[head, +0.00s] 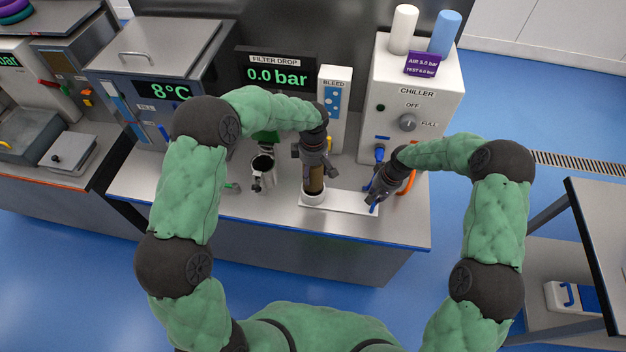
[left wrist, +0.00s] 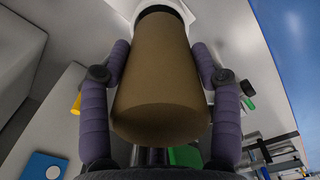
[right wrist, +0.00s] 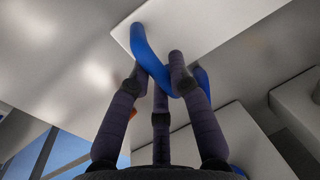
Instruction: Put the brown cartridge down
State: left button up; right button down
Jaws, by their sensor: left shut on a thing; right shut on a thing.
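The brown cartridge (head: 314,185) is upright, its lower end at the white round cup (head: 313,199) on a white plate (head: 350,203). My left gripper (head: 313,172) is shut on the cartridge. In the left wrist view the cartridge (left wrist: 160,80) lies between the two fingers, and the white cup rim (left wrist: 163,10) shows around its far end. How deep it sits in the cup cannot be seen. My right gripper (head: 376,196) is shut on a blue handle (head: 374,208) at the plate's right end; the curved blue handle (right wrist: 150,52) also shows in the right wrist view.
A metal jug (head: 262,172) stands left of the plate on the bench. The chiller (head: 415,90), filter drop display (head: 275,74) and bleed panel (head: 334,100) stand behind. An orange hook (head: 407,184) is right of my right gripper. The bench front (head: 300,228) is clear.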

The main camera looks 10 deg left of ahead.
aim_at(313, 180)
pick_arm(q)
jog(key=shift+f, duration=2.2)
jog(key=shift+f, duration=0.6)
jog(key=o, duration=1.4)
jog(key=shift+r, duration=0.1)
notch_tip(313, 180, up, 13)
pick_arm(e)
jog(key=c, duration=1.1)
grip_release()
